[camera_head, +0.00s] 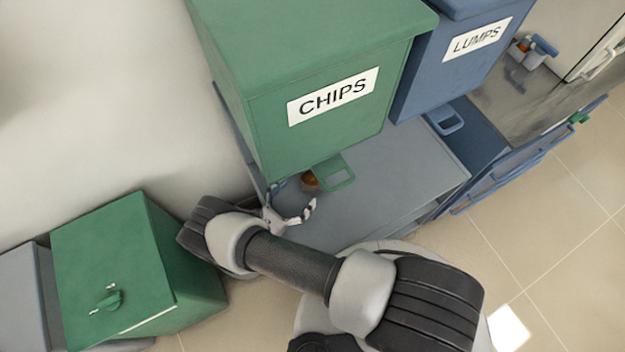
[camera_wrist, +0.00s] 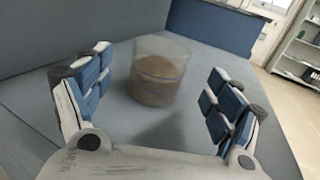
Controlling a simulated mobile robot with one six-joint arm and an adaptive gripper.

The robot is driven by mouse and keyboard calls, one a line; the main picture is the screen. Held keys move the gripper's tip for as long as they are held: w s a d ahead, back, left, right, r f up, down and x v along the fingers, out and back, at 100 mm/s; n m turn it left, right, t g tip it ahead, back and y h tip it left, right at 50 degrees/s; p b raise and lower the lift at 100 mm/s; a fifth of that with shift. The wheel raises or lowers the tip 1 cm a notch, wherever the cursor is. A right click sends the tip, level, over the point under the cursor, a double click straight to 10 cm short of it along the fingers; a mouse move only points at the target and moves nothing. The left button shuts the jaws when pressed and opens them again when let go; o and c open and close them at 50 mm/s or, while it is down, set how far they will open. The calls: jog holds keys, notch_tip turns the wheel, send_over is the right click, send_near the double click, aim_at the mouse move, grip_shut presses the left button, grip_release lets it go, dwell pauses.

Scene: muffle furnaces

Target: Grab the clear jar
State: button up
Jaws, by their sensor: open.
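The clear jar (camera_wrist: 160,70) stands upright on a grey surface in the wrist view, with brown material filling much of it. It is between and beyond the open fingers of my gripper (camera_wrist: 155,108), apart from both. In the head view a small brown part of the jar (camera_head: 309,181) shows under the green CHIPS box, beside its handle. The rest of it there is hidden. My gripper (camera_head: 291,214) is close to it in that view, open and empty.
The green CHIPS box (camera_head: 340,135) hangs above the grey bench top (camera_head: 400,170). A blue LUMPS box (camera_head: 450,65) is to its right. A green box (camera_head: 125,260) stands at lower left. Tiled floor (camera_head: 520,235) is free at right.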

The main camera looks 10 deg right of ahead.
send_over(313, 177)
jog(key=s, duration=0.3)
jog(key=shift+w+a+b, duration=0.15)
jog(key=shift+b, duration=0.3)
jog(key=c, duration=1.4)
